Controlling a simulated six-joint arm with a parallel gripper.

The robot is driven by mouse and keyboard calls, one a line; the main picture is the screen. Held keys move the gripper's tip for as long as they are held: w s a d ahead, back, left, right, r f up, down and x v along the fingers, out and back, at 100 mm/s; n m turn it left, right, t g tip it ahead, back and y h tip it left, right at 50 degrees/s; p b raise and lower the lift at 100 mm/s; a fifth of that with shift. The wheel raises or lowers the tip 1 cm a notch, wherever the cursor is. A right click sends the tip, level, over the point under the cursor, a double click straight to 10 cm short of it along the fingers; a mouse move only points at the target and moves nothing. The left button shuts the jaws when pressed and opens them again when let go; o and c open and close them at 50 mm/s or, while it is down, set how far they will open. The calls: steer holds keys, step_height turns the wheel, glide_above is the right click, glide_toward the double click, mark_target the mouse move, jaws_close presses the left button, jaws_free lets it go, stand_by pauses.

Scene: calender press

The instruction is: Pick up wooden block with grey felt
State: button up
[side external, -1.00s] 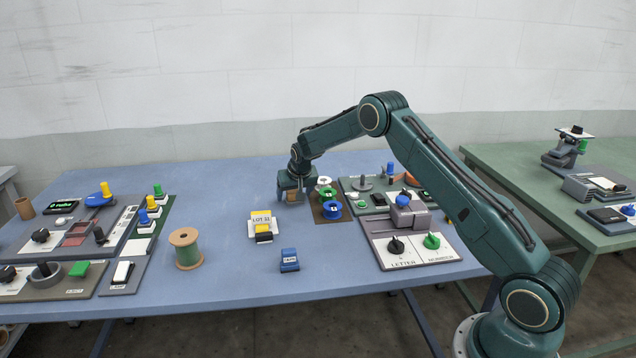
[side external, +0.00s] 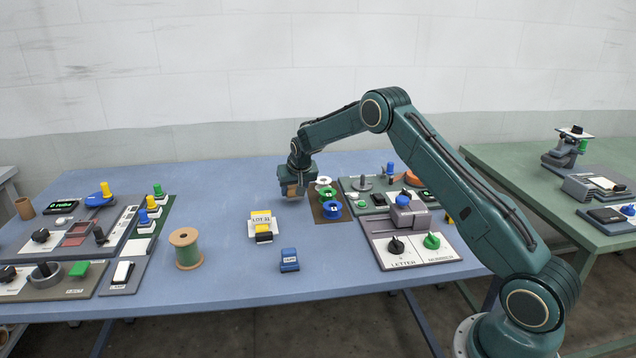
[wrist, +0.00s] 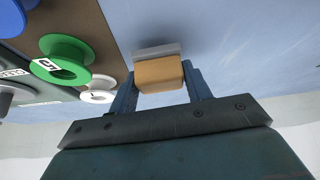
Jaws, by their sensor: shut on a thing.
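The wooden block (wrist: 160,74) with a grey felt layer (wrist: 157,51) is between the fingers of my gripper (wrist: 160,87) in the wrist view. My gripper is shut on its wooden part, and the grey felt faces away from the palm. In the side view my gripper (side external: 293,190) is at the far middle of the blue table, with the tan block (side external: 292,191) showing between the fingers. Whether the block touches the table or is slightly above it, I cannot tell.
Just right of my gripper, a brown mat (side external: 322,216) bears white, green and blue spools. The green spool (wrist: 62,60) is close by in the wrist view. A yellow-and-white "LOT" item (side external: 262,226) and a blue block (side external: 289,260) sit nearer the front.

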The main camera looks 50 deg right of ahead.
mark_target(294, 186)
step_height(294, 186, up, 18)
steer(key=shift+r, duration=0.25)
stand_by(0.3)
stand_by(0.4)
